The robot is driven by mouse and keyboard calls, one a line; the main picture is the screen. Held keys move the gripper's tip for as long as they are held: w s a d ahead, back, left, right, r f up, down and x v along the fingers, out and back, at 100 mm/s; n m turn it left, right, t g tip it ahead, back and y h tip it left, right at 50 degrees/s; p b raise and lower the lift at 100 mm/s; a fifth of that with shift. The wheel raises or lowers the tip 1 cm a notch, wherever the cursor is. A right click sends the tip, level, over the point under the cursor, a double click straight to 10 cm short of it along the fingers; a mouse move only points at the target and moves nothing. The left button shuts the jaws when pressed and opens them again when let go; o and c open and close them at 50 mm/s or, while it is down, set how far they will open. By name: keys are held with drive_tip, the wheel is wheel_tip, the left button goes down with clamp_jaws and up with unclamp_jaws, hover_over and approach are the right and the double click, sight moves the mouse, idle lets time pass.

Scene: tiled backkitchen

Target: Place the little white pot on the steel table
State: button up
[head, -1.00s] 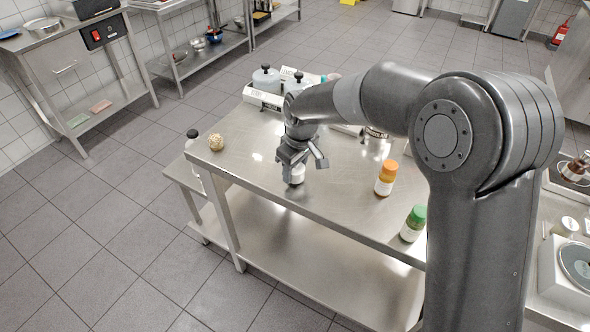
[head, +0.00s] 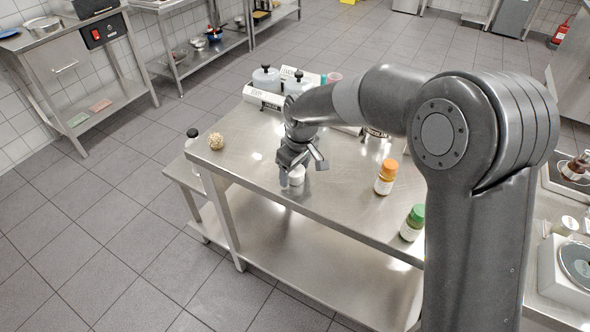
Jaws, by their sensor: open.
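The little white pot (head: 297,176) stands on the bare top of the steel table (head: 245,182), near its front edge. My gripper (head: 302,172) is open, low over the table and right at the pot. One finger is seen to the left of the pot and the other to its upper right. The gripper hides the pot's upper part, and I cannot tell whether a finger touches it.
A jar with an orange lid (head: 386,178) and a jar with a green lid (head: 412,223) stand to the right on the table. A beige knobbly ball (head: 216,141) is at the left corner.

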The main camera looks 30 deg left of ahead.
sight(302, 172)
wheel_tip(302, 172, up, 12)
drive_tip(key=d, duration=0.1)
drive_tip(key=shift+s+d, duration=0.15)
drive_tip(key=shift+d, duration=0.05)
drive_tip(key=s+d+r+m+t, duration=0.15)
drive_tip(key=d+r+m, duration=0.25)
drive_tip(key=d, duration=0.8)
drive_tip(key=d+r+m+t, duration=0.2)
drive_tip(key=d+r+m, duration=0.15)
drive_tip(key=d, duration=0.95)
drive_tip(key=s+d+m+t, duration=0.1)
drive_tip(key=s+d+m, duration=0.3)
drive_tip(key=s+d, duration=0.3)
drive_tip(key=s+d+f+m+t+h, duration=0.1)
drive_tip(key=s+d+m, duration=0.3)
drive_tip(key=s+d, duration=0.3)
drive_tip(key=d, duration=0.4)
drive_tip(key=shift+s+d+f, duration=0.15)
drive_tip(key=shift+d, duration=0.25)
